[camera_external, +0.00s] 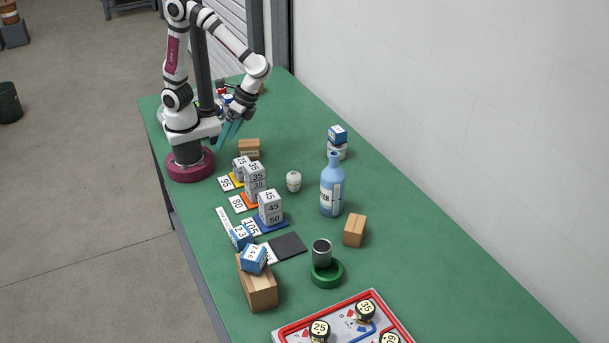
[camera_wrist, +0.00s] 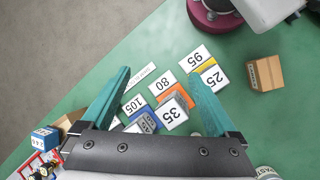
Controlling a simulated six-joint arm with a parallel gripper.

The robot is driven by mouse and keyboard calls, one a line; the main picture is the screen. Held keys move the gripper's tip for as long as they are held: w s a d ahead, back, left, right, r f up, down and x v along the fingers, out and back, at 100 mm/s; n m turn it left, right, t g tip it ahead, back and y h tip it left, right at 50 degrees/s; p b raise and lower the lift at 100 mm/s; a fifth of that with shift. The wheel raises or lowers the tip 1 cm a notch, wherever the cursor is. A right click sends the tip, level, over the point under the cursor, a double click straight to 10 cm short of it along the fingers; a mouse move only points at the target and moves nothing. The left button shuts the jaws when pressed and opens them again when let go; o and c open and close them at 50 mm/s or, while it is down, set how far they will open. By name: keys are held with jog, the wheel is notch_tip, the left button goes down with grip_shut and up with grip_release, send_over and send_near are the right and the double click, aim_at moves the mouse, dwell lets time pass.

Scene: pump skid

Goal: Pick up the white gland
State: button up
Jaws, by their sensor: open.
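A small white rounded piece (camera_external: 293,181), which looks like the white gland, stands upright on the green table to the right of the number-marked blocks. A white rim (camera_wrist: 267,173) shows at the bottom right edge of the wrist view; I cannot tell whether it is the same piece. My gripper (camera_external: 231,130) has teal fingers and hangs near my base, above the table and apart from the white piece. In the wrist view my gripper (camera_wrist: 160,75) is open, with nothing between its fingers but numbered blocks and cards below.
Stacked number blocks (camera_external: 268,207) stand on coloured mats beside number cards. A blue bottle (camera_external: 332,192), a cardboard box (camera_external: 355,230), a green ring (camera_external: 327,273) and a red-edged tray (camera_external: 290,333) stand farther on. A brown box (camera_external: 249,149) is near my base.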

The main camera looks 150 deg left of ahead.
jog(key=a+f+n+t+h, duration=0.1)
jog(key=a+n, duration=0.1)
jog(key=w+a+f+n+h, duration=0.1)
jog(key=a+n, duration=0.1)
jog(key=a, duration=0.1)
jog(key=w+a+f+n+t, duration=0.1)
jog(key=a+n, duration=0.1)
jog(key=shift+a+f+n+t+h, duration=0.2)
jog(key=shift+a+n+t+h, duration=0.1)
jog(key=shift+h, duration=0.1)
jog(key=a+f+n+t, duration=0.3)
jog(key=a+n, duration=0.2)
jog(key=a, duration=0.2)
jog(key=n+t, duration=0.6)
jog(key=n, duration=0.2)
send_near(293, 185)
jog(key=shift+n+y, duration=0.3)
jog(key=shift+y, duration=0.1)
jog(key=x, duration=1)
jog(key=shift+w+d+r, duration=0.1)
jog(key=shift+d, duration=0.3)
jog(key=c, duration=1.5)
